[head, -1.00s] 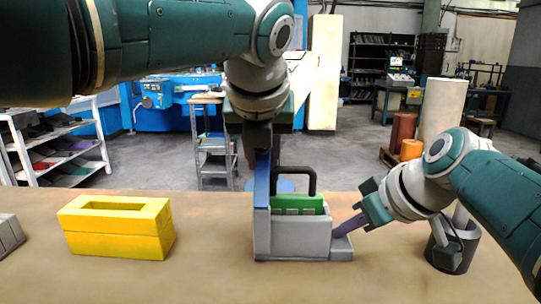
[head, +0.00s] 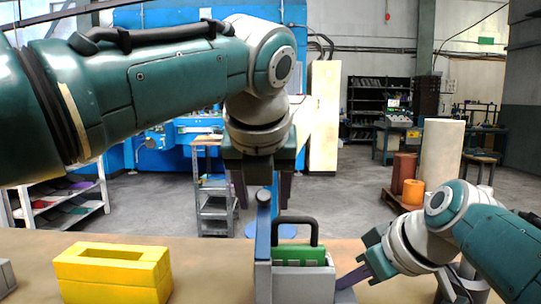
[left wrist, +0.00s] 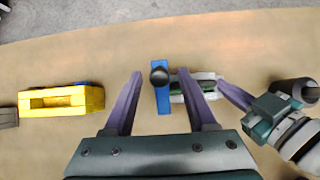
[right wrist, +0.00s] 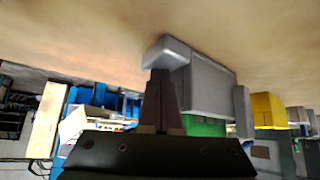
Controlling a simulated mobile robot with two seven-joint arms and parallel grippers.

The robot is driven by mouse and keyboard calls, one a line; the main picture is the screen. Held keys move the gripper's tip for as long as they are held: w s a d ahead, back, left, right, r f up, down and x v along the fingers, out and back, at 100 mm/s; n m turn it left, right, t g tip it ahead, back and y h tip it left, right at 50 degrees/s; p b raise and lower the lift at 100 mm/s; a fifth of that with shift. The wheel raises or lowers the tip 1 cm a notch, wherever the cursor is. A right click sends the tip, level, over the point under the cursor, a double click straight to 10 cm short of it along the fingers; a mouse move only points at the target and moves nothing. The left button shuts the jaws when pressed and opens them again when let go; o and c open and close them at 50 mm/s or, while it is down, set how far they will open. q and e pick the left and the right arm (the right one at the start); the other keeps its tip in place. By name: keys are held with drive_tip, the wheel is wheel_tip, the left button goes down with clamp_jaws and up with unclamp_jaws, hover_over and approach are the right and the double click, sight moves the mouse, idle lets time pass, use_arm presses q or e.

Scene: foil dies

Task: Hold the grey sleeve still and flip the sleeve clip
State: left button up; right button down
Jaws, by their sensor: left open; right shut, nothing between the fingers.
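The grey sleeve (head: 303,286) stands on the table with a green insert (head: 299,256) and a black handle (head: 312,222) rising from it. The sleeve clip (head: 263,238), a blue bar with a dark round end, stands upright at the sleeve's left side. My left gripper (head: 263,200) is open and empty just above the clip. In the left wrist view the clip (left wrist: 162,98) shows between the spread fingers. My right gripper (head: 341,284) is shut and empty, its tips at the sleeve's low right foot (right wrist: 166,52). I cannot tell whether they press on it.
A yellow block (head: 113,274) with a slot stands on the table to the left. A grey block (head: 6,276) lies at the far left edge. Table between yellow block and sleeve is clear.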

drive_tip(key=shift+s+f, duration=0.15)
drive_tip(key=shift+f, duration=0.05)
use_arm(q)
drive_tip(key=v, duration=0.9)
drive_tip(key=shift+r, duration=0.1)
drive_tip(key=shift+c, duration=0.2)
drive_tip(key=shift+r, duration=0.2)
drive_tip(key=shift+c, duration=0.8)
drive_tip(key=shift+t+h, duration=0.4)
drive_tip(key=v, duration=0.6)
drive_tip(key=shift+s+a+r, duration=0.1)
drive_tip(key=shift+s+a, duration=0.35)
clamp_jaws()
drive_tip(key=x, duration=1.3)
drive_tip(key=shift+w, duration=0.15)
drive_tip(key=shift+f, duration=0.2)
drive_tip(key=shift+w, duration=0.1)
